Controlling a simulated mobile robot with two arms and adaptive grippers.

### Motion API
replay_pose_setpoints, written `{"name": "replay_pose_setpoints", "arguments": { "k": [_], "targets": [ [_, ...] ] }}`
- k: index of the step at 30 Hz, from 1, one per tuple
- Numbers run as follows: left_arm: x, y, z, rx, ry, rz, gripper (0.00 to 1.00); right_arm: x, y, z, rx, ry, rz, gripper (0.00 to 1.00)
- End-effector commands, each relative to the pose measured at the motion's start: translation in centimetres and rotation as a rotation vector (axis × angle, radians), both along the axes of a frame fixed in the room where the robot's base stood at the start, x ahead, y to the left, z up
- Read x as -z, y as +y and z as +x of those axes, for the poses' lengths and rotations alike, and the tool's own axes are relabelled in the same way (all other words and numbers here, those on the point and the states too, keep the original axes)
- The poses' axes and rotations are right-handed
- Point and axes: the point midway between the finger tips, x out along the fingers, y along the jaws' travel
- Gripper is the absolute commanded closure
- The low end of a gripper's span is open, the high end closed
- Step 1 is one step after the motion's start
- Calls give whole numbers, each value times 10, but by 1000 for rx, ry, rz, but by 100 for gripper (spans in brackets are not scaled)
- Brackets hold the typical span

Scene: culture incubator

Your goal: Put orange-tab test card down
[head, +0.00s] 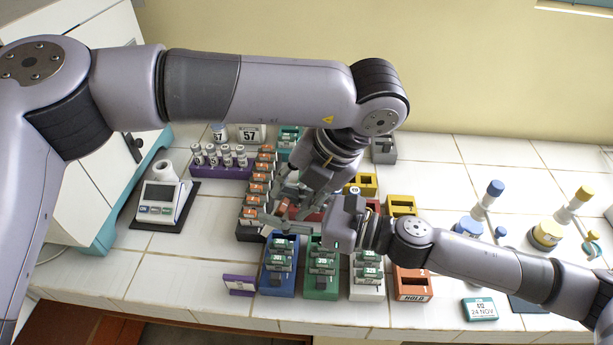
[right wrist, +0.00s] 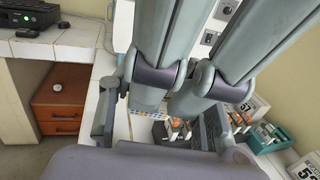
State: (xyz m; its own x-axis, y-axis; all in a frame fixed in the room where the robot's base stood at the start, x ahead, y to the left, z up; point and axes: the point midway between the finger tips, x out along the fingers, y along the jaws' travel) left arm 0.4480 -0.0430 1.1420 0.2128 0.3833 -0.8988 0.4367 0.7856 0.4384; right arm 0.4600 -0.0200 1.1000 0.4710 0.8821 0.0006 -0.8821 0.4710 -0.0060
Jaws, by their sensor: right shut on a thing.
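My right gripper (head: 272,215) comes in from the right and is shut on a small card that I take to be the orange-tab test card (head: 284,206). It is beside the dark rack (head: 249,233) that holds a column of orange-tab cards (head: 262,177). The arms and fingers hide most of the held card. My left gripper (head: 290,190) reaches down from above, close to the right one; its fingertips overlap the clutter and its opening is unclear. In the right wrist view, large grey fingers fill the middle, and small orange-tab cards (right wrist: 178,126) show below them.
Blue (head: 278,284), green (head: 321,288) and white (head: 366,291) racks hold green-tab cards at the front. An orange HOLD rack (head: 413,290) and yellow racks (head: 402,203) stand to the right. A vial rack (head: 222,172) and scale (head: 160,197) are left.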

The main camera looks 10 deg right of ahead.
Motion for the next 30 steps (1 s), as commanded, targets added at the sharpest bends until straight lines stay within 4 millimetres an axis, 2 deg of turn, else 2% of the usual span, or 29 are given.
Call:
{"name": "replay_pose_setpoints", "arguments": {
  "k": [6,12,23,30],
  "targets": [
    [35,15,8,-1,2,0,65,0,0,0,0,0,0,77],
    [51,22,12,0,0,-1,65,0,0,0,0,0,0,77],
    [54,23,13,0,0,-2,66,0,0,0,0,0,0,77],
    [54,23,13,0,0,-2,82,0,0,0,0,0,0,77]
  ]
}}
